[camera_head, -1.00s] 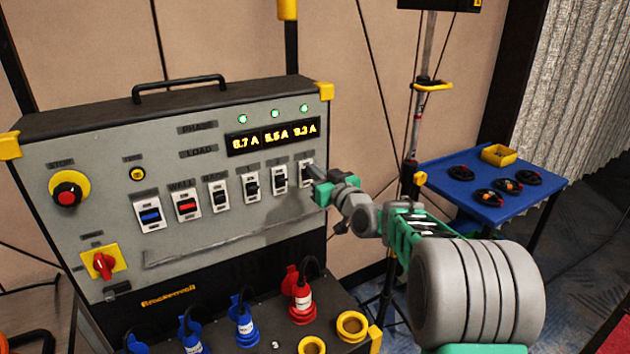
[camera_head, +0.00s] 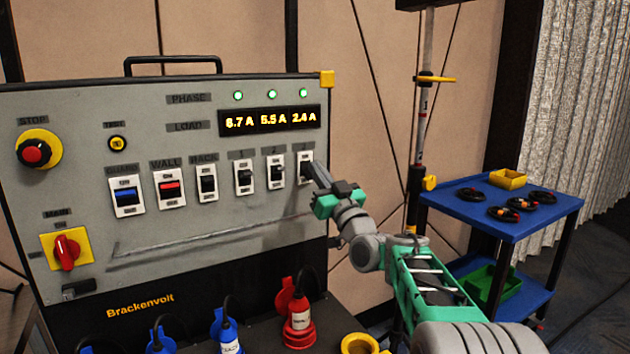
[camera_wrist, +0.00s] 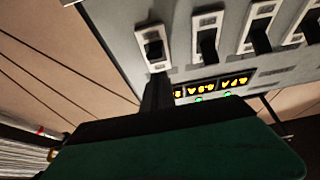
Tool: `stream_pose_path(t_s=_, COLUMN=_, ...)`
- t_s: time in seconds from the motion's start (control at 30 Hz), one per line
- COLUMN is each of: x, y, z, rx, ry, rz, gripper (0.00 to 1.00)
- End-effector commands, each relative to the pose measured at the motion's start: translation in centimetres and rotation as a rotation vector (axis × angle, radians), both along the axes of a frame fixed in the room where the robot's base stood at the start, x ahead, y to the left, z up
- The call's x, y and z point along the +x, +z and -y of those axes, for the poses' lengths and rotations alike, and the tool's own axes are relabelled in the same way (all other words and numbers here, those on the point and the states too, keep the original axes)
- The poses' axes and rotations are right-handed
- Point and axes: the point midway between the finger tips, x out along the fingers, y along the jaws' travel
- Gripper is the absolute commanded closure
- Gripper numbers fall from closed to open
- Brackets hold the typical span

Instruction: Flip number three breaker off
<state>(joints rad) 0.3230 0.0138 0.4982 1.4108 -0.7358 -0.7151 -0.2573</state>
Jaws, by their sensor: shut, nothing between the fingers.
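The number three breaker (camera_head: 305,161) is a white plate with a dark toggle, the rightmost in the row on the grey panel. It also shows at the top of the wrist view (camera_wrist: 153,42). My gripper (camera_head: 318,174) is shut and empty, with its tip at the breaker's lower right in the head view. The dark fingers (camera_wrist: 158,94) end close to the toggle in the wrist view. Contact cannot be told. The tip partly hides the breaker in the head view, and the toggle's position is unclear. The load display (camera_head: 271,122) reads 8.7 A, 5.5 A and 2.4 A.
Breaker two (camera_head: 276,168) and breaker one (camera_head: 244,176) sit close to the left. A red main switch (camera_head: 66,252) and a red stop button (camera_head: 34,153) are farther left. Plugs stand below the panel. A blue cart (camera_head: 510,222) stands at the right.

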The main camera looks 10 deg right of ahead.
Motion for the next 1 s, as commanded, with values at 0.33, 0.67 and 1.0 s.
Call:
stream_pose_path(t_s=0.33, x=-3.5, y=0.0, z=0.7, rx=0.002, ry=0.006, rz=0.001, gripper=1.0)
stream_pose_path(t_s=0.67, x=-7.4, y=-4.0, z=2.1, rx=-0.001, ry=0.001, rz=0.004, gripper=1.0)
stream_pose_path(t_s=1.0, x=-7.7, y=-4.2, z=2.0, rx=-0.001, ry=0.004, rz=0.004, gripper=1.0)
